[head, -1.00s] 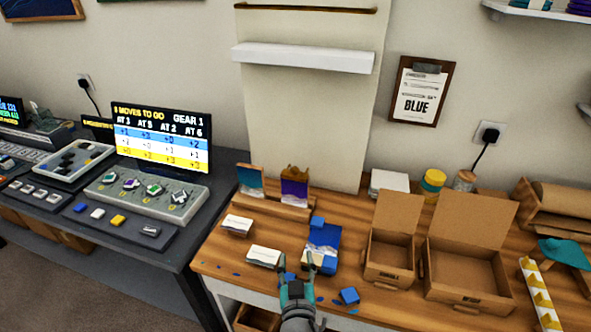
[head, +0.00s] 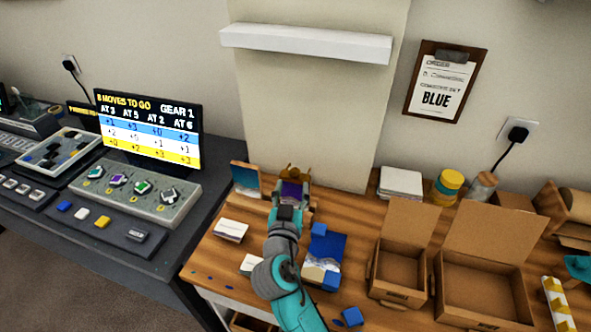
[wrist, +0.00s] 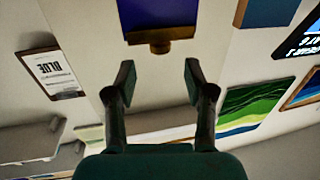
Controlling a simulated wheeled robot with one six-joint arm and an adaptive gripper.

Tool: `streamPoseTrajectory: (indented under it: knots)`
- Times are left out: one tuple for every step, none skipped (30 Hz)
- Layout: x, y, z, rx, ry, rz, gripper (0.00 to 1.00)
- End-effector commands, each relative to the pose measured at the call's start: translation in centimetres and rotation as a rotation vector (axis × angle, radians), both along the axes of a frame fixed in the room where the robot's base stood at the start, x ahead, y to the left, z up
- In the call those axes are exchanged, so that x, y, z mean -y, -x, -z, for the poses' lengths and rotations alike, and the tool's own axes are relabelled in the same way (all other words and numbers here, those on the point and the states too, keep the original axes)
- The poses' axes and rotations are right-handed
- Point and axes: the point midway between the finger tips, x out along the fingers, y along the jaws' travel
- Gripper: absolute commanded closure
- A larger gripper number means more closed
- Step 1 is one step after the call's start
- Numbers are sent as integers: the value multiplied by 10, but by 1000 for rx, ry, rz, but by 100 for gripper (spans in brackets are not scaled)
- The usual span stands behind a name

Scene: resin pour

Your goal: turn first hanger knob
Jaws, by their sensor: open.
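A grey console (head: 140,195) on the dark desk at left carries a row of several knobs. The leftmost knob (head: 96,172) is small and sits near the console's left end. I cannot tell for certain which knob is the first hanger knob. My gripper (head: 289,187) is over the wooden table, to the right of the console and well apart from it.
A lit screen (head: 150,130) stands behind the console. Blue, white and yellow buttons (head: 82,214) lie along its front. On the wooden table are a blue board (head: 327,246), white card stacks (head: 230,230) and two open cardboard boxes (head: 388,262). A white shelf (head: 305,42) hangs above.

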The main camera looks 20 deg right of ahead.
Motion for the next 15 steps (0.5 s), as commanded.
streamPoseTrajectory:
  knots:
    - [5,-9,-1,1,0,3,46]
    - [8,-14,-1,1,0,4,46]
    - [11,-21,-1,1,-2,3,46]
    - [12,-25,-1,1,0,2,46]
    - [15,-30,-1,1,0,2,46]
    - [18,-36,-1,0,-1,3,46]
    - [19,-40,-1,1,0,3,46]
    - [21,-43,-1,1,0,1,46]
    - [22,-48,0,0,-1,1,46]
    - [24,-51,0,0,-1,1,46]
    - [25,-54,-1,0,-1,1,46]
    - [27,-56,0,0,0,1,46]
    - [28,-58,0,0,0,1,46]
    - [28,-60,0,0,1,1,46]
    - [29,-61,0,0,1,0,46]
